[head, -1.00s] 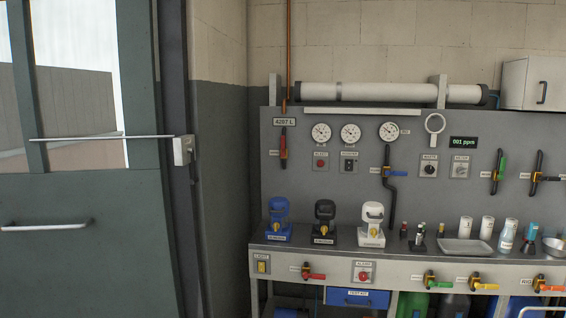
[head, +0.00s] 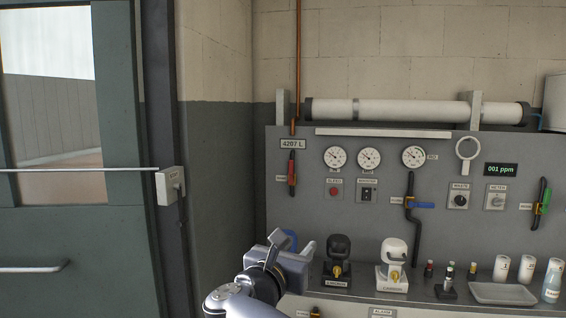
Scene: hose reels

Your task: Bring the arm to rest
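My arm rises from the bottom of the head view. My gripper (head: 292,242) is at its end, with two grey fingers pointing up and a gap between them. It looks open, with nothing visible held in it.
A black device (head: 337,255) and a white device (head: 392,262) stand right of my gripper on the bench. A grey tray (head: 502,293), small bottles and white cups are farther right. Gauges and valves line the grey panel (head: 340,210). A green door (head: 75,235) is at left.

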